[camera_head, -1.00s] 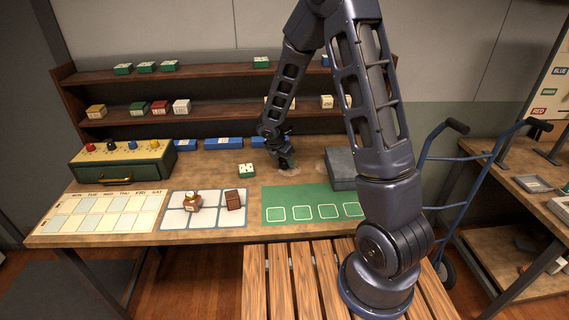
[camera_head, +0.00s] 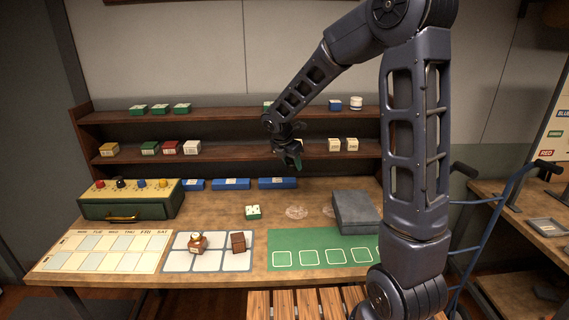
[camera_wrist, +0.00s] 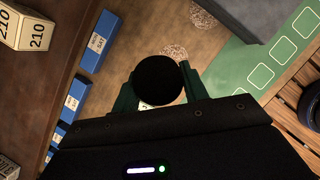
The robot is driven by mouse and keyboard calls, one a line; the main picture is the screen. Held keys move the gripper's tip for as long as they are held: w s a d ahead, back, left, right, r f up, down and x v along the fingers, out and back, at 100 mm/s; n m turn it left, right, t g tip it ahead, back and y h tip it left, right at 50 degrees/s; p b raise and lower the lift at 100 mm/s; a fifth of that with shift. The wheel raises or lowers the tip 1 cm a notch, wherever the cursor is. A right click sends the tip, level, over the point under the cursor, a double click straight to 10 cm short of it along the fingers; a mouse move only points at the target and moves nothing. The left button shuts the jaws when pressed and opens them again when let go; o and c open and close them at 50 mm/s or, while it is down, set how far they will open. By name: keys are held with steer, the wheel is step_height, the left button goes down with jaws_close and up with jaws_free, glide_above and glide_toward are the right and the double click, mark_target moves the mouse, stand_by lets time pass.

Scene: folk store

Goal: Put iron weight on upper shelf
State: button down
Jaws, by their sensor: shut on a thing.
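The iron weight (camera_wrist: 158,82) shows in the wrist view as a round black disc between the fingers of my gripper (camera_wrist: 157,92). In the head view my gripper (camera_head: 291,156) is in the air above the table, in front of the lower shelf. The weight is too dark and small there to make out. The upper shelf (camera_head: 225,116) is a brown board above the lower shelf (camera_head: 230,154). It carries several green boxes (camera_head: 160,109) at the left and a white jar (camera_head: 356,103) at the right. My arm hides part of it.
On the table are a green drawer box (camera_head: 130,205), a white-green block (camera_head: 252,212), a brown jar (camera_head: 197,243) and a grey case (camera_head: 355,212). Bare upper-shelf room shows between the left boxes and my arm.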

mark_target(206, 111)
steer(key=w+a+r+n+y, duration=0.1)
steer(key=w+a+r+n, duration=0.2)
steer(key=w+a+r, duration=0.3)
steer(key=w+a+r+n+t+y, duration=0.1)
steer(key=w+a+r+n, duration=0.2)
steer(key=a+r, duration=1.4)
steer(key=w+a+r+n+y, duration=0.1)
steer(key=w+a+r+n, duration=0.2)
steer(key=w+a+r, duration=0.8)
step_height(206, 111, up, 4)
steer(key=shift+a+f, duration=0.25)
step_height(206, 111, down, 20)
steer(key=shift+r, duration=0.1)
steer(key=c, duration=0.7)
jaws_free()
steer(key=shift+f, duration=0.2)
steer(key=shift+c, duration=0.2)
